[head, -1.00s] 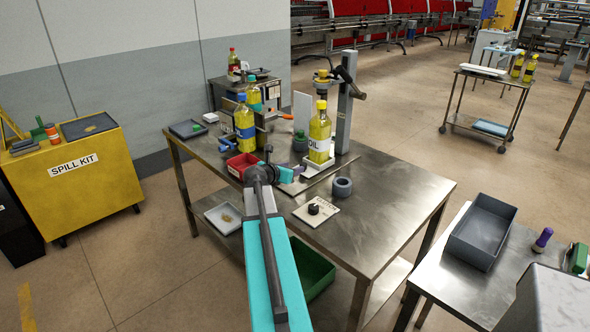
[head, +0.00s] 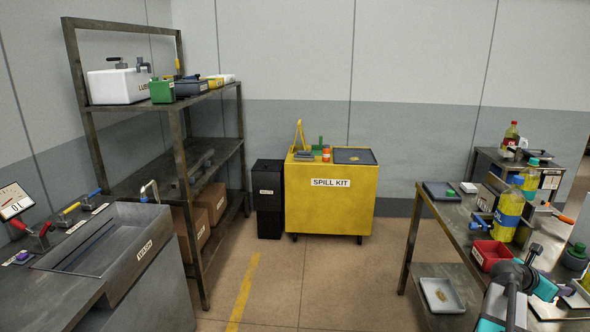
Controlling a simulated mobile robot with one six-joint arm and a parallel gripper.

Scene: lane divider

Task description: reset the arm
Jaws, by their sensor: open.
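My arm shows at the lower right of the head view, its teal and dark grey links reaching over the steel workbench (head: 560,262). My gripper (head: 572,290) is at the right edge, low over the bench, partly hidden by the arm and cut close to the frame edge. It is open and I see nothing held in it.
A steel shelf (head: 165,150) and a wash sink (head: 105,250) are on the left. The floor between the sink and workbench is clear.

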